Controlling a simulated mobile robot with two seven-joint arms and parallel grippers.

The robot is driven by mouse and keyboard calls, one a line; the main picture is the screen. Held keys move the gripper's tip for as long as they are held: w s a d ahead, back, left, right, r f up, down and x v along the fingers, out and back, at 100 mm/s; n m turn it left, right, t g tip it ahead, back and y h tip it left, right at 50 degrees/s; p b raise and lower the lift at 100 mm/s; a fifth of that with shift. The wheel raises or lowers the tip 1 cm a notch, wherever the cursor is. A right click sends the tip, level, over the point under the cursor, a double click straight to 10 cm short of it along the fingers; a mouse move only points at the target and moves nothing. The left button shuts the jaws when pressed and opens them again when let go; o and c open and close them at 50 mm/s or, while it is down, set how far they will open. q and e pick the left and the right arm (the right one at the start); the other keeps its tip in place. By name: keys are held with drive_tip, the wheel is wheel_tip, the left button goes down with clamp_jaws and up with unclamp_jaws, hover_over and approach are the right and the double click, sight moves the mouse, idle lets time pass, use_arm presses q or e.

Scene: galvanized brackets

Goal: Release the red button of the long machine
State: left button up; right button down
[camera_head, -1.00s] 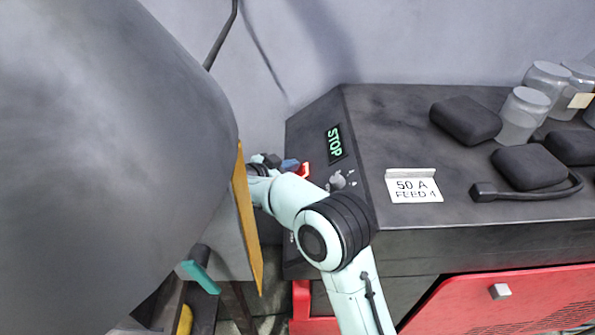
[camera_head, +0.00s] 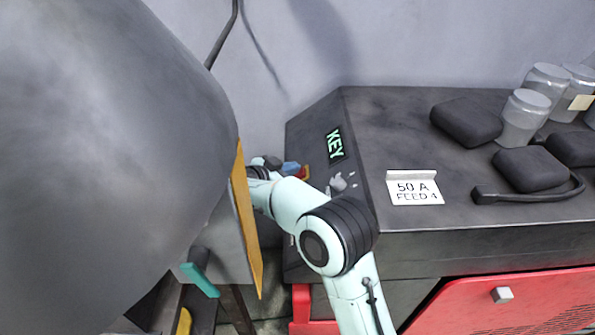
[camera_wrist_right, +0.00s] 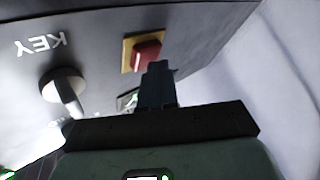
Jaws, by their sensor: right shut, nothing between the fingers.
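The long machine (camera_head: 420,130) is a dark bench-like body on the right of the head view. The red button (camera_wrist_right: 148,54) sits on a yellow square plate in the wrist view; only a small bit shows behind my gripper in the head view. My right gripper (camera_wrist_right: 157,72) is shut and empty, its fingertips just below the button in the picture; I cannot tell whether they touch it. In the head view it is a dark shape (camera_head: 272,163) at the machine's left end, partly hidden. My left gripper is not in view.
A knob (camera_wrist_right: 62,85) marked KEY is beside the button. A large grey curved body (camera_head: 110,130) with a yellow-edged panel (camera_head: 247,220) stands close left of my arm. Glass jars (camera_head: 523,117), black blocks (camera_head: 466,121) and a sign (camera_head: 414,188) are on the machine top.

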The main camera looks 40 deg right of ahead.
drive_tip(key=shift+w+a+r, duration=0.2)
drive_tip(key=shift+a+r, duration=0.05)
drive_tip(key=shift+r, duration=0.15)
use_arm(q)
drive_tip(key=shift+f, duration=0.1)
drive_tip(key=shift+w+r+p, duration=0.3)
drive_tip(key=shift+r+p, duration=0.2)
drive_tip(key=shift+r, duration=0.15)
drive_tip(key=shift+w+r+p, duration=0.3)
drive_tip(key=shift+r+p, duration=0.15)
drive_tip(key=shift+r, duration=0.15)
use_arm(e)
wheel_tip(320, 180, up, 5)
drive_tip(key=w+a, duration=0.2)
drive_tip(key=shift+w+a+f, duration=0.15)
drive_tip(key=shift+w+a, duration=0.1)
drive_tip(key=shift+a, duration=0.15)
